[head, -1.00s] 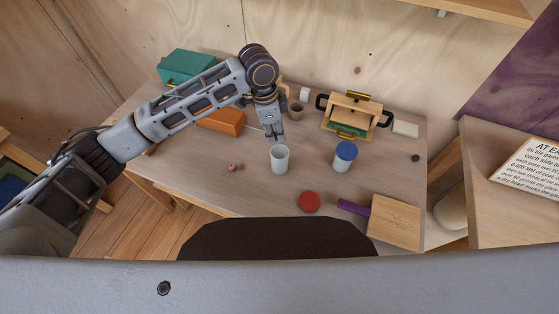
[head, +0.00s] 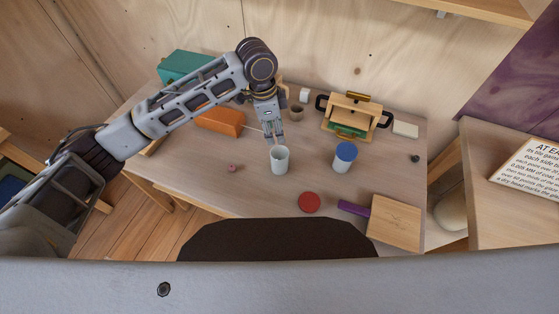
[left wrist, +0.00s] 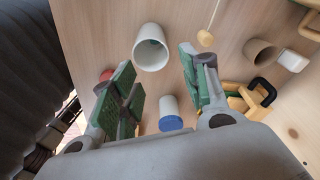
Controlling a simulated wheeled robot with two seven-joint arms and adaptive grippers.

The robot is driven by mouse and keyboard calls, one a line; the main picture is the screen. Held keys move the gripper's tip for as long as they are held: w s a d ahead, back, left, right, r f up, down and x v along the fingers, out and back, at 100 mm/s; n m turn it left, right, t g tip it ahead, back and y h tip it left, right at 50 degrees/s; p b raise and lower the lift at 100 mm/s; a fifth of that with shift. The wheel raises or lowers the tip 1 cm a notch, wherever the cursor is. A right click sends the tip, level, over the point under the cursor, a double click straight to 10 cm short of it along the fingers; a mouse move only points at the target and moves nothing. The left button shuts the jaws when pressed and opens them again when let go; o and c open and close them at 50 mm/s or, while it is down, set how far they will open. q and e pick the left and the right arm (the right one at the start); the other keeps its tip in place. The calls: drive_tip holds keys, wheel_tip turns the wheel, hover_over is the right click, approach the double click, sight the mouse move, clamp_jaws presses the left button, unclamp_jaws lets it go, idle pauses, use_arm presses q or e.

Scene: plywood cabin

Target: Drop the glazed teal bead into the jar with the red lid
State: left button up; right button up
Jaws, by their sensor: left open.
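An open whitish jar (head: 280,165) stands upright on the table without a lid. A red lid (head: 309,202) lies flat on the table in front of it. My left gripper (head: 273,136) is open just above and behind the open jar's mouth, with nothing seen between its fingers. In the left wrist view the open jar (left wrist: 151,50) shows beyond the spread fingers (left wrist: 160,82). Its inside has a faint greenish tint, and I cannot tell whether anything lies in it. I cannot make out a teal bead. My right gripper is not in view.
A jar with a blue lid (head: 344,158) stands to the right. A small pink bead (head: 232,168) lies to the left. Behind are a brown cup (head: 297,112) and a wooden box with black handles (head: 352,118). A wooden board (head: 395,222) lies at front right.

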use_arm(q)
wheel_tip(320, 180, up, 10)
drive_tip(key=a, duration=0.1)
drive_tip(key=shift+a+r, duration=0.15)
drive_tip(key=shift+a, duration=0.15)
drive_tip(key=shift+s, duration=0.1)
idle(1.0)
